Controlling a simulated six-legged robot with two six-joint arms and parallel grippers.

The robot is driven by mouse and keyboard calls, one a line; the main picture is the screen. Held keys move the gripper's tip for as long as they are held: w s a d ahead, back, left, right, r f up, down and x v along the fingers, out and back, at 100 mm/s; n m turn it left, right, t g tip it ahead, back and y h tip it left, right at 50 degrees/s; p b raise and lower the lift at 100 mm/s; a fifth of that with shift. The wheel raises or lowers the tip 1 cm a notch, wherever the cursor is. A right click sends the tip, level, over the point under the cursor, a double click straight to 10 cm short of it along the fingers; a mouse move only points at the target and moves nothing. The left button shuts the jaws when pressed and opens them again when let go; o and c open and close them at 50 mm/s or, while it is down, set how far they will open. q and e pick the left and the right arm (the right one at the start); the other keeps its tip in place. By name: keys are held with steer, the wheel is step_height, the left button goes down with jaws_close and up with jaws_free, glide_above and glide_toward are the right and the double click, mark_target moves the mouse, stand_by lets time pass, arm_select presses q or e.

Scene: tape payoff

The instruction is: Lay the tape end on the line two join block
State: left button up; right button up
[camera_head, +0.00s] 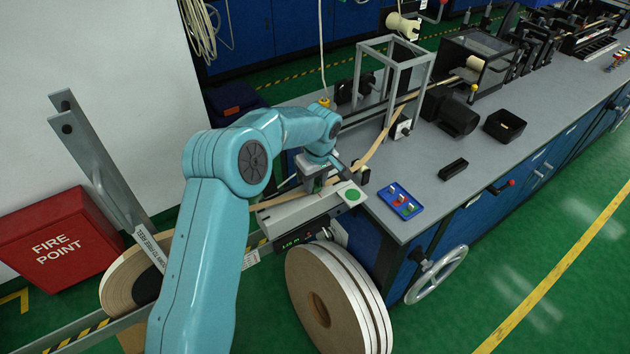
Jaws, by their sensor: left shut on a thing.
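My left gripper (318,183) is over the grey block (292,212) at the near left end of the bench, shut on what looks like the tan tape. The block has a green round mark and a dark display on its front. Tan tape (377,152) shows on the right of the gripper, running up through the grey frame. A short tan piece also shows on its left. My arm and gripper hide the tape's end, so I cannot tell whether it touches the block. My right gripper is not in view.
A large tape reel (328,300) stands below the bench corner; another reel (128,283) sits at the left by a grey upright. A blue tray (401,201) with small coloured items and a black block (453,169) lie on the bench. A red fire point box (58,240) stands at left.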

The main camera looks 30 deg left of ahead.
arm_select(q)
steer(key=o, duration=1.1)
steer(key=shift+r, duration=0.1)
step_height(320, 180, up, 16)
steer(key=d+b, duration=0.1)
steer(key=d, duration=0.1)
steer(key=shift+s, duration=0.4)
